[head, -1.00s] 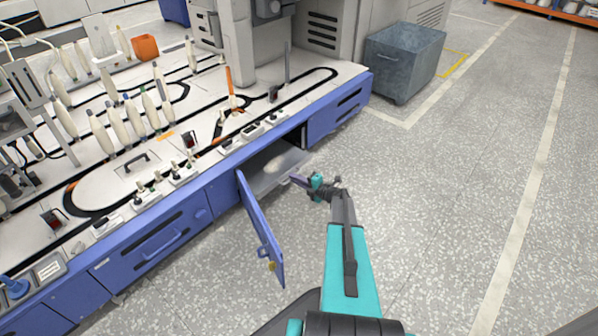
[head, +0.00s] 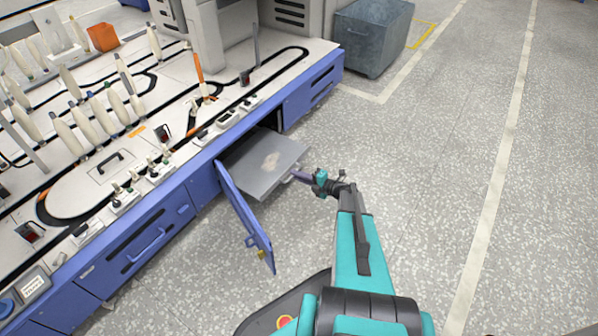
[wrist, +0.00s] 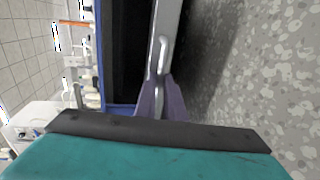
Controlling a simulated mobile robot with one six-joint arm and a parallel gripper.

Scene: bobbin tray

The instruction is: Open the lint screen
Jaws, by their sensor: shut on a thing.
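The lint screen (head: 256,176) is a flat grey tray-like panel with a pale lint patch on top. It sticks out of the open compartment in the blue machine front. My gripper (head: 299,177) is shut on the handle at its outer edge. In the wrist view the purple-grey fingers of my gripper (wrist: 161,98) close around the light metal handle (wrist: 163,52), with the screen's edge beyond it. The blue compartment door (head: 245,215) hangs open to the left of the screen. The inner end of the screen is hidden inside the compartment.
The machine top (head: 80,185) carries several bobbins on dark tracks. A grey bin (head: 372,38) stands at the back. The speckled floor (head: 430,170) to the right of the screen is clear. The open door is close to the screen's left side.

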